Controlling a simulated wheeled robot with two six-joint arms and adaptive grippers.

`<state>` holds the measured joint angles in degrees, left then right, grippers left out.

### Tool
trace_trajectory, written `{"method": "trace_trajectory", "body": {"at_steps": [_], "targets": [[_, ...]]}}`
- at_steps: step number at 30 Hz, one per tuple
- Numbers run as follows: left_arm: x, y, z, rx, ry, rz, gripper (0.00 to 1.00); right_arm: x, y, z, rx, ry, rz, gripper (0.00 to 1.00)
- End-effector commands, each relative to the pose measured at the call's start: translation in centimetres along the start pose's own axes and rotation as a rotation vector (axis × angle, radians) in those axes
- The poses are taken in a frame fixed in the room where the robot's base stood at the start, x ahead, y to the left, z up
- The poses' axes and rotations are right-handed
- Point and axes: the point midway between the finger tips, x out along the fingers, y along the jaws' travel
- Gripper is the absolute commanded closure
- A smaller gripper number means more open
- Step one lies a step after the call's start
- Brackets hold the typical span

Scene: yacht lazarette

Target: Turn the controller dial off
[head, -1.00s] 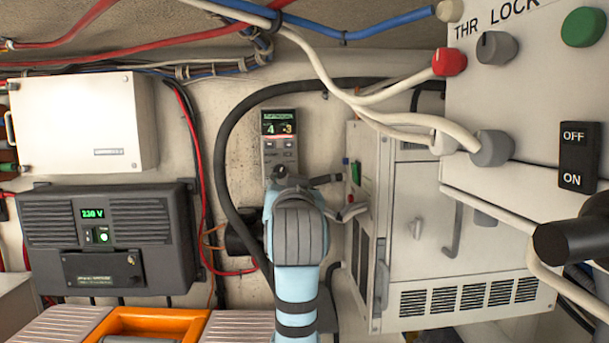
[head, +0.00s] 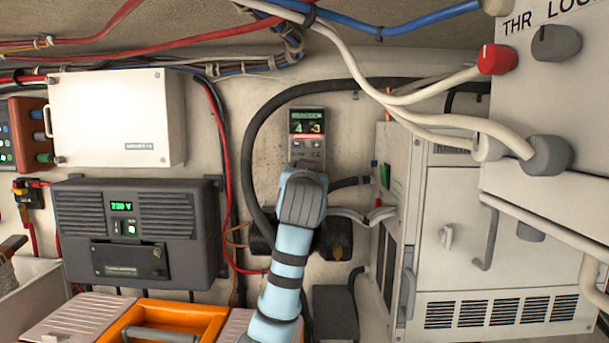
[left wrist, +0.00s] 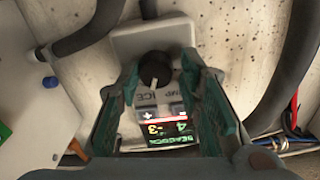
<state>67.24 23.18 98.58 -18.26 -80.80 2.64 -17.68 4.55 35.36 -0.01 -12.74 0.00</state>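The grey controller (head: 307,138) is on the back wall, its lit screen showing 4 and -3. My left arm comes up from below in the head view, and its gripper (head: 303,182) is in front of the controller's lower end, hiding the dial there. In the left wrist view the controller (left wrist: 160,122) appears upside down. Its black dial (left wrist: 155,69) has a pale pointer line and lies between the two green-padded fingers of my left gripper (left wrist: 158,80). The fingers are apart, with gaps visible on both sides of the dial. My right gripper is out of view.
A black hose (head: 262,130) arches around the controller. A cream cabinet (head: 470,220) stands to the right, and a dark inverter box (head: 135,232) and white box (head: 118,118) are on the left. An orange toolbox (head: 190,318) sits below.

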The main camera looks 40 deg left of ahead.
Motion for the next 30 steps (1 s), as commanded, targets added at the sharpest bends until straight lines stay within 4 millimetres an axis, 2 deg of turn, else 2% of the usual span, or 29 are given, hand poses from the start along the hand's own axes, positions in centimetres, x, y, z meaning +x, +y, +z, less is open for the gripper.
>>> {"method": "trace_trajectory", "body": {"at_steps": [1, 4, 5, 9, 17, 23, 30], "targets": [[0.0, -0.2, 0.1, 0.002, -0.002, -0.006, 0.83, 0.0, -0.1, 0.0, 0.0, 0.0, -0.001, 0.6], [0.0, -0.3, 0.1, 0.002, -0.002, -0.008, 0.99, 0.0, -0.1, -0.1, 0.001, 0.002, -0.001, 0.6], [0.0, -0.3, 0.1, 0.002, -0.002, -0.007, 1.0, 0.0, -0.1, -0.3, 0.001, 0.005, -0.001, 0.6], [0.0, -0.1, 0.0, 0.0, -0.001, -0.005, 1.0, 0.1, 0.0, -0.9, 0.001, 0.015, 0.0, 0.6], [0.0, -0.1, 0.1, -0.049, -0.001, -0.005, 1.0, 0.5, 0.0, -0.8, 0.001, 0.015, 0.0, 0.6], [0.0, -0.1, 0.2, -0.16, 0.0, -0.005, 1.0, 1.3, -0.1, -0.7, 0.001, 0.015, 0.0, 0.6], [0.0, -0.1, 0.3, -0.366, 0.002, -0.006, 1.0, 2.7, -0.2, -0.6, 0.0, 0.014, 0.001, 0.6]]}}
